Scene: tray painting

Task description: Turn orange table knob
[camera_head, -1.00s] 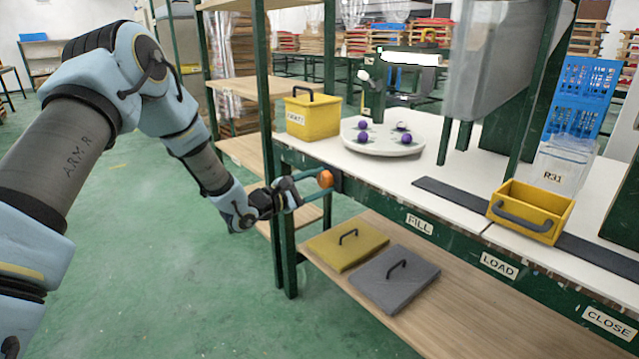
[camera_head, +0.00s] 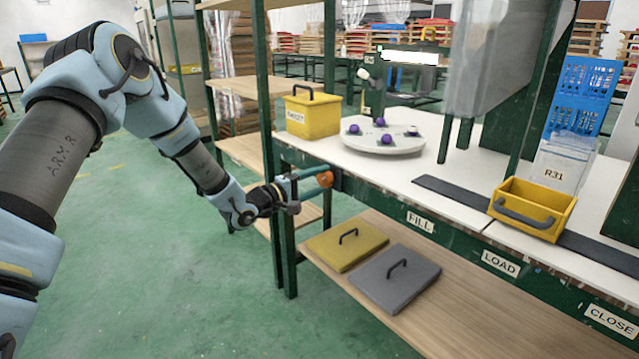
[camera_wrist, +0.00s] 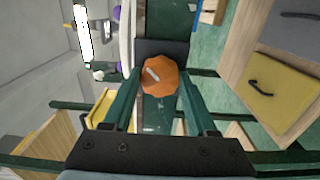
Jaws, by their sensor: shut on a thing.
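The orange knob (camera_head: 325,179) sits on a dark mount at the left end of the table's front edge. In the wrist view the knob (camera_wrist: 160,76) lies between the fingertips, with a pale mark slanting across its face. My gripper (camera_head: 322,180) reaches it from the left and is shut on it. In the wrist view a finger of my gripper (camera_wrist: 160,82) stands on each side of the knob. The round white turntable (camera_head: 382,143) on the table carries several purple balls.
A lidded yellow box (camera_head: 312,115) stands at the table's back left. An open yellow bin (camera_head: 532,209) stands at the right by a dark strip. A yellow lid (camera_head: 345,246) and a grey lid (camera_head: 396,278) lie on the lower shelf. A green post stands close to my gripper.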

